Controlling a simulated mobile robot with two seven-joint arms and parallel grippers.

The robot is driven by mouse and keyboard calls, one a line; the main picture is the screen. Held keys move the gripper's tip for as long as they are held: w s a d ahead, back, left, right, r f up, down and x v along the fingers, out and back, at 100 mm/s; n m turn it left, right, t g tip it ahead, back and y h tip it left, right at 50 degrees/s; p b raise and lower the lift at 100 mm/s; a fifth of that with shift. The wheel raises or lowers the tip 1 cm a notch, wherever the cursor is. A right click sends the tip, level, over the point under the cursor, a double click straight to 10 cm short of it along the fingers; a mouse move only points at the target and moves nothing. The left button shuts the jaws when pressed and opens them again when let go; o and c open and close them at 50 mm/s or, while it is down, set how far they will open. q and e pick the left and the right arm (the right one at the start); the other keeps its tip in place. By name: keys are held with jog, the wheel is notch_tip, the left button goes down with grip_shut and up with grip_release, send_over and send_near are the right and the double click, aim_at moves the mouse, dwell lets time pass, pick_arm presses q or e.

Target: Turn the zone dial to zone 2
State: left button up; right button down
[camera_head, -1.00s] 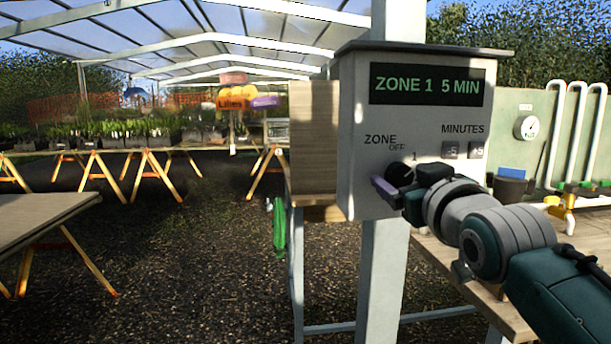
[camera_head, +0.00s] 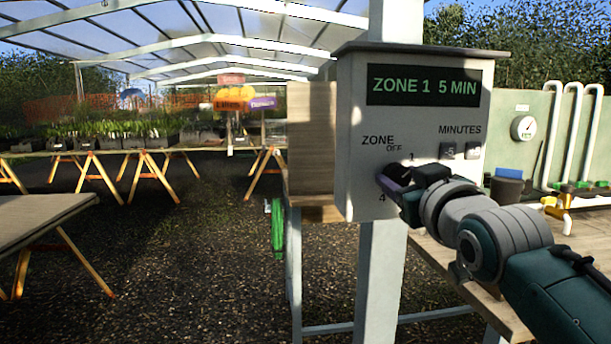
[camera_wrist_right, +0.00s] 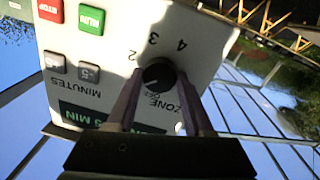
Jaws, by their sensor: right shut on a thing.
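The zone dial (camera_wrist_right: 158,76) is a round black knob on the front of a pale control box (camera_head: 357,105). In the right wrist view it sits between the two fingers of my right gripper (camera_wrist_right: 160,84), which is shut on it. The labels 2, 3 and 4 show around the dial there, upside down. In the head view my right gripper (camera_head: 395,181) mostly covers the dial; OFF, 1 and 4 show around it. I cannot tell its pointer's exact setting. The display (camera_head: 424,86) reads "ZONE 1 5 MIN". My left gripper is not in view.
Minutes buttons (camera_head: 448,151) are right of the dial on the box. A red STOP button (camera_wrist_right: 50,10) and a green RUN button (camera_wrist_right: 91,19) show in the wrist view. A bench with pipes (camera_head: 556,135) and a gauge (camera_head: 523,127) stands at the right.

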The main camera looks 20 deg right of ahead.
jog(key=shift+r+m+p, duration=0.1)
jog(key=shift+m+p, duration=0.55)
jog(key=shift+m, duration=0.15)
jog(key=m+p, duration=0.2)
jog(key=m, duration=0.1)
jog(key=m+p, duration=0.1)
jog(key=m, duration=0.1)
jog(key=shift+m, duration=0.3)
jog(key=shift+d+m+p, duration=0.1)
jog(key=shift+m+p, duration=0.3)
jog(key=shift+m, duration=0.7)
jog(key=shift+y, duration=0.3)
jog(key=shift+c, duration=1.4)
grip_release()
